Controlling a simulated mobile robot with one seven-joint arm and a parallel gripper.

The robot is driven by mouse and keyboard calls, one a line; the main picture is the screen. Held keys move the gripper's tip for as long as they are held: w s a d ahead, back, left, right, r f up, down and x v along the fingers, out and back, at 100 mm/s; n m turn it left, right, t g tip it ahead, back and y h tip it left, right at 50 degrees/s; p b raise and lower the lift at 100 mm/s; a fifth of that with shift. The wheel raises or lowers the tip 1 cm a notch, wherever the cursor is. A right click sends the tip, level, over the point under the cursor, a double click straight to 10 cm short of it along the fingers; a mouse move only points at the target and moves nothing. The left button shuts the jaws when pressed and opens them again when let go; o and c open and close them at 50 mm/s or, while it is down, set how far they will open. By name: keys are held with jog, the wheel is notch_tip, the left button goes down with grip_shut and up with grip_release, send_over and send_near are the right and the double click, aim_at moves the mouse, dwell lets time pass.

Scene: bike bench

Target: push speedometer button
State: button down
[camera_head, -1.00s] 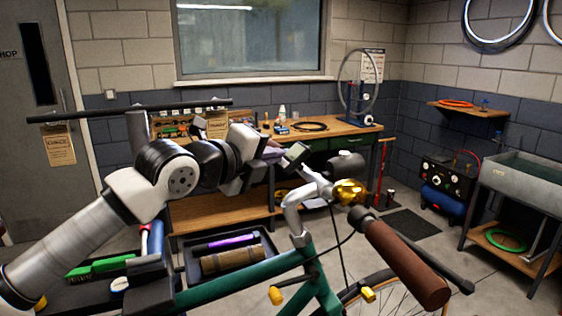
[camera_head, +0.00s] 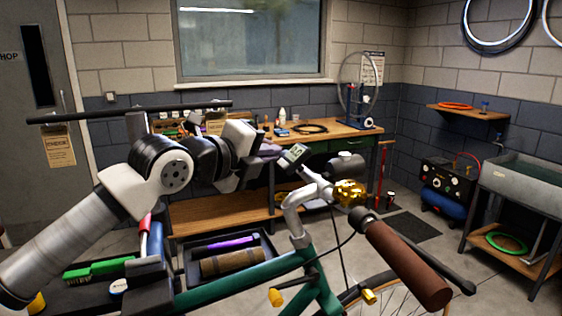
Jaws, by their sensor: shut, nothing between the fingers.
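The speedometer (camera_head: 294,154) is a small dark box with a pale screen, mounted on the bike's handlebar stem. Its screen is tilted and shows dark marks, too small to read. My gripper (camera_head: 272,151) is shut and empty, just left of the speedometer, with its tips pointing towards it. I cannot tell whether the tips touch it. The speedometer's button cannot be made out.
The handlebar with a brown grip (camera_head: 408,263) and a gold bell (camera_head: 350,192) lies to the right. The green bike frame (camera_head: 240,286) runs below. A tool tray (camera_head: 185,262) sits under my arm. A wooden workbench (camera_head: 345,130) stands behind.

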jog(key=s+a+r+p, duration=0.1)
jog(key=a+r+p, duration=0.1)
jog(key=a+r, duration=0.1)
jog(key=shift+a+r, duration=0.4)
jog(key=shift+r, duration=0.4)
